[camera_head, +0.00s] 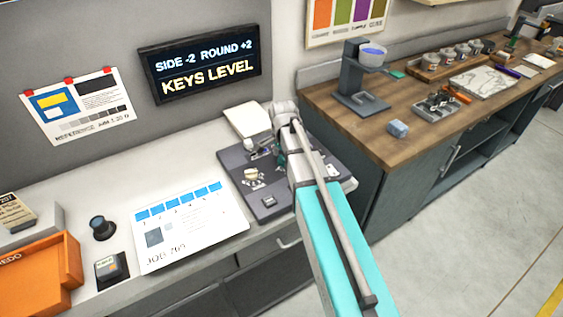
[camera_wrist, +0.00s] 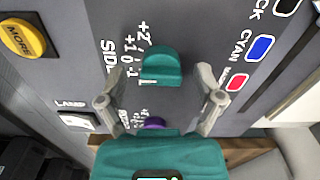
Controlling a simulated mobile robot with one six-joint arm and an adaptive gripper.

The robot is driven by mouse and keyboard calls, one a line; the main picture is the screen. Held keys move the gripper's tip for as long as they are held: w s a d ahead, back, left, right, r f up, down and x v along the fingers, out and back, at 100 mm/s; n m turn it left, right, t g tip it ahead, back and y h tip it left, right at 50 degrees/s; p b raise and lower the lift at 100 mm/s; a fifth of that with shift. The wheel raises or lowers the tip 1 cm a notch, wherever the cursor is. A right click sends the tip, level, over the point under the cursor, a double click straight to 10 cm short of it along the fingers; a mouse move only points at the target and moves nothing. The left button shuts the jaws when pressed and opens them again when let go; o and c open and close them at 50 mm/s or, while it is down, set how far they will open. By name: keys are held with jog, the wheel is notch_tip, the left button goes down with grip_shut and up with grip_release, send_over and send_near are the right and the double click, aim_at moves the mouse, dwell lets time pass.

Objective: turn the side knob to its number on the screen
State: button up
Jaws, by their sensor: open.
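The screen (camera_head: 203,66) in the head view reads "SIDE -2 ROUND +2" and "KEYS LEVEL". The side knob (camera_wrist: 161,66) is teal, with a white pointer mark near its lower left. The mark is by the low end of its scale, near or below -1; the exact number is unclear. My gripper (camera_wrist: 157,78) is open, with one finger to the left and one to the right of the knob, both apart from it.
A purple knob (camera_wrist: 154,122) is just below the side knob, partly behind my gripper body. Blue (camera_wrist: 260,47) and red (camera_wrist: 236,82) keys are right, a yellow MORE button (camera_wrist: 22,38) left. A white job sheet (camera_head: 190,230) and orange tray (camera_head: 40,275) lie on the counter.

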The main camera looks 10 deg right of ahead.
jog(key=shift+f, duration=0.15)
jog(key=c, duration=1.1)
jog(key=shift+a, duration=0.2)
jog(key=shift+c, duration=0.3)
jog(key=shift+d, duration=0.2)
jog(key=shift+n, duration=0.4)
jog(key=n, duration=1.1)
jog(key=shift+w, duration=0.1)
